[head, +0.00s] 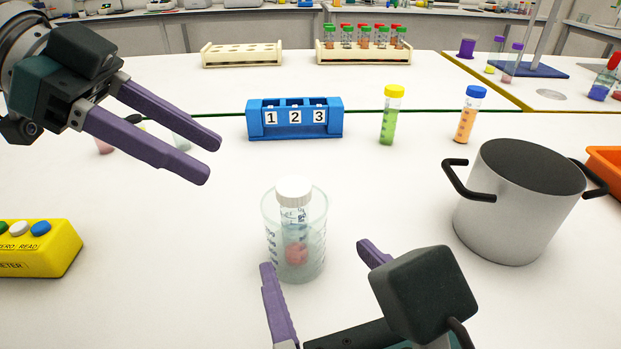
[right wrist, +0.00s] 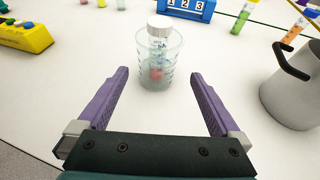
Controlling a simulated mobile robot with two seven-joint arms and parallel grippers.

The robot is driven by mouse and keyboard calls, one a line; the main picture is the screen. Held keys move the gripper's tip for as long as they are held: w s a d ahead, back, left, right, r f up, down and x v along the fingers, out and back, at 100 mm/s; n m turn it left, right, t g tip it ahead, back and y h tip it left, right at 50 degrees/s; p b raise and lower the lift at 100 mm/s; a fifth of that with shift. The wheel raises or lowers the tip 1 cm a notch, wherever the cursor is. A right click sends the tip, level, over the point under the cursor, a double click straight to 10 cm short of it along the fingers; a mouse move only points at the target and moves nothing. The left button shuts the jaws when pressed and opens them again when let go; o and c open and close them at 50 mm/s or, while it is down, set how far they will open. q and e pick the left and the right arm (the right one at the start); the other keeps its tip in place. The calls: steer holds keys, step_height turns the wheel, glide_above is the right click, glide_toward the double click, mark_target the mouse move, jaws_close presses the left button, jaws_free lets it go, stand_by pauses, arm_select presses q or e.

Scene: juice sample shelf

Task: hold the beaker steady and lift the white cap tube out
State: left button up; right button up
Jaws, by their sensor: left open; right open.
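A clear beaker (head: 271,236) stands upright on the white table in the middle of the head view. A tube with a white cap (head: 294,190) stands in it, its cap above the rim and reddish contents low inside. The beaker (right wrist: 144,70) and the white cap tube (right wrist: 160,28) also show in the right wrist view. My right gripper (head: 317,257) is open and empty on the near side of the beaker, its fingers spread and apart from it. My left gripper (head: 213,161) is open and empty, up and to the left of the beaker.
A blue 1-2-3 rack (head: 295,133) stands behind the beaker. A yellow-capped green tube (head: 389,115) and a blue-capped orange tube (head: 468,115) stand to its right. A steel pot (head: 510,215) is at right, a yellow meter (head: 40,248) at left. Table around the beaker is clear.

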steer(key=shift+a+f, duration=0.2)
steer(key=shift+f, duration=0.15)
steer(key=x, duration=0.9)
steer(key=shift+w+f, duration=0.2)
steer(key=shift+c, duration=0.2)
steer(key=c, duration=1.3)
